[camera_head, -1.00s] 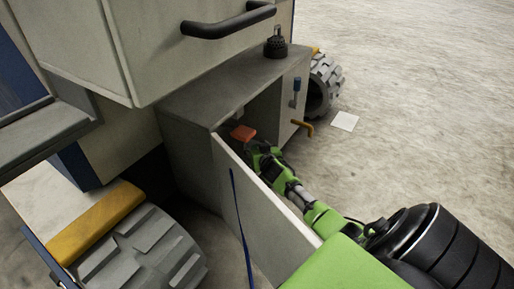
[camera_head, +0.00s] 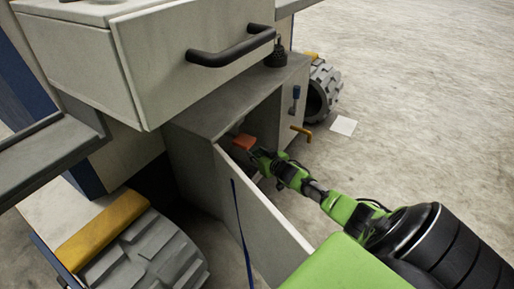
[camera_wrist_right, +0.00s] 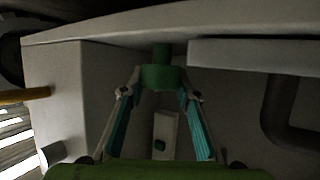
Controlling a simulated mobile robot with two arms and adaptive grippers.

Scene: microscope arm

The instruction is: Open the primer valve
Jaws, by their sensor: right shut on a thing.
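My right gripper (camera_head: 254,151) reaches into the open lower compartment of the cabinet. In the right wrist view its two teal-sided fingers (camera_wrist_right: 158,88) close on a dark green round knob (camera_wrist_right: 158,76), which has a narrower stem above it. I take this knob for the primer valve, but no label shows. In the head view the knob is hidden by the gripper and the shade. An orange-red block (camera_head: 243,141) sits right by the fingertips in the compartment opening. My left gripper is not in view.
The open door (camera_head: 265,215) stands left of my right arm. A drawer with a black handle (camera_head: 230,47) juts out above. A grey wheel (camera_head: 150,255) is at lower left.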

